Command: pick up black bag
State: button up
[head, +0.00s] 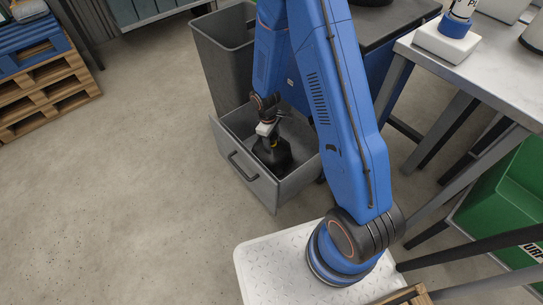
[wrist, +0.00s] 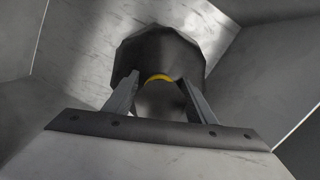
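A black bag (head: 272,154) with a yellow tie at its neck stands in an open grey drawer (head: 252,189). My gripper (head: 268,139) reaches down into the drawer, right above the bag. In the wrist view the dark bag (wrist: 158,50) lies straight ahead, its yellow band showing between the two fingers. My gripper there (wrist: 160,82) has its fingers spread, one on each side of the bag's gathered neck. I see no clear grip on the neck. The lower part of the bag is hidden in the wrist view.
A dark grey bin (head: 223,50) stands behind the drawer. Wooden pallets (head: 45,95) sit at the far left. A metal table (head: 480,65) and a green crate (head: 505,205) are on the right. The floor at left is clear.

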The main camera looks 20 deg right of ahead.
grip_shut()
dwell(1.3)
